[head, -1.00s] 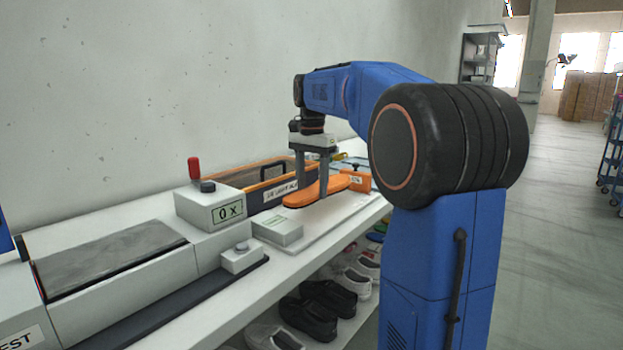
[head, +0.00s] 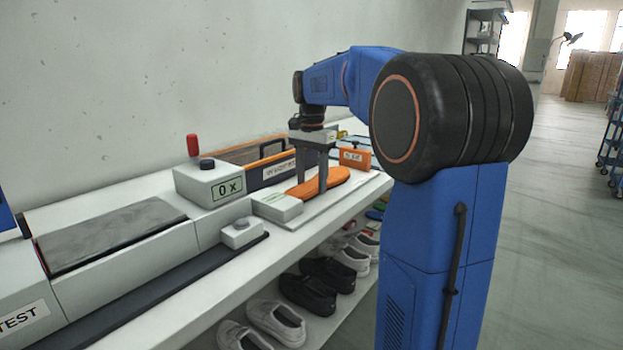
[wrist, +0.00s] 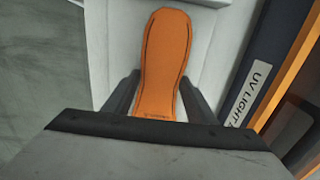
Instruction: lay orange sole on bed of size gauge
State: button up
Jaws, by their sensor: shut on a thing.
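The orange sole (head: 330,182) is between the fingers of my gripper (head: 312,178), which is shut on it across its width. The sole lies flat, low over the pale bed of the size gauge (head: 340,205), next to the gauge's raised end block (head: 277,207). I cannot tell whether the sole touches the bed. In the wrist view the sole (wrist: 163,55) points away from me between both fingers (wrist: 160,95), over a pale surface. Its near end is hidden by my gripper body.
The UV light box (head: 272,165) stands behind the gauge, close to my gripper. A grey machine with a counter (head: 228,187) is to the left. Shoes (head: 305,290) fill the shelf below.

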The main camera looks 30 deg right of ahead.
jog(key=o, duration=1.3)
jog(key=shift+r, duration=0.1)
notch_tip(320, 180, up, 17)
jog(key=shift+r, duration=0.15)
jog(key=shift+s, duration=0.1)
